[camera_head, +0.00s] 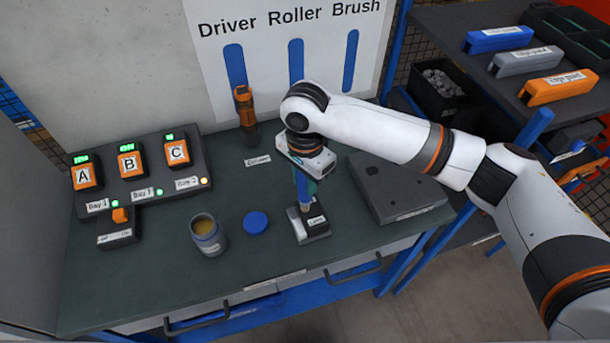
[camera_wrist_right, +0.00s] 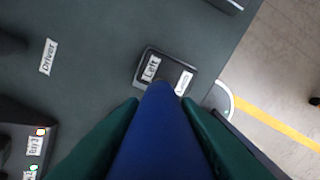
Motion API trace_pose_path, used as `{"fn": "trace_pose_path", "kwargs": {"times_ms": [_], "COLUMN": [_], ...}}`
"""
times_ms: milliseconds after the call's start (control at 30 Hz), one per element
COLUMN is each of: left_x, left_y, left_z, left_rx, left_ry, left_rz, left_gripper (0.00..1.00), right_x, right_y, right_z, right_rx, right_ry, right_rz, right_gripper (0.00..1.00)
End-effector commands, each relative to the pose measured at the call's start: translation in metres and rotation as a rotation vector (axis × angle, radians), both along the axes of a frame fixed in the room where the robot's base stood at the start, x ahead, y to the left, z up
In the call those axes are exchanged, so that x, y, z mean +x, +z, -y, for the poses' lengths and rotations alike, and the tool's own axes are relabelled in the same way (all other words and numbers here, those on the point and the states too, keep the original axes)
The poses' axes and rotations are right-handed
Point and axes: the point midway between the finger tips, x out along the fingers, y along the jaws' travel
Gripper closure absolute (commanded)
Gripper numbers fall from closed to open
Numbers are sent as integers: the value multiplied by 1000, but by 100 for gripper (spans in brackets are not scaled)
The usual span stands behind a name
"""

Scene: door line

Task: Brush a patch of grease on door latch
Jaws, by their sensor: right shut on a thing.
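My right gripper (camera_head: 306,176) is above the bench, shut on a blue-handled brush (camera_head: 302,188) that points down. In the right wrist view the blue handle (camera_wrist_right: 160,135) lies between the green fingers. The brush's pale tip is at the dark latch block (camera_head: 316,228), which also shows in the right wrist view (camera_wrist_right: 178,64) with white labels. I cannot tell if the tip touches it, and any grease there is hidden. The open grease jar (camera_head: 207,243) holds yellowish grease and stands left of the blue lid (camera_head: 256,222). My left gripper is not in view.
A charger (camera_head: 145,180) with lit packs A, B and C sits at left, a small switch box (camera_head: 117,236) before it. An orange driver (camera_head: 248,120) stands at the back wall. A grey case (camera_head: 400,190) lies right of the latch block. Shelves with coloured cases stand far right.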

Motion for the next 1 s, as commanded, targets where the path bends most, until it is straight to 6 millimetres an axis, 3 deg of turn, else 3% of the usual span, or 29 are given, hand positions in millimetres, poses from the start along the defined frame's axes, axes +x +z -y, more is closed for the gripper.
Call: {"fn": "trace_pose_path", "kwargs": {"times_ms": [567,1000], "left_x": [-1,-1], "left_y": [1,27], "left_z": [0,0], "left_rx": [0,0], "left_ry": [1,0], "left_rz": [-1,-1], "left_gripper": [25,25], "right_x": [0,-11], "right_y": [-9,-6], "right_z": [-1,-34], "right_rx": [1,1], "right_ry": [1,1], "right_rz": [1,-2], "right_gripper": [94,94]}}
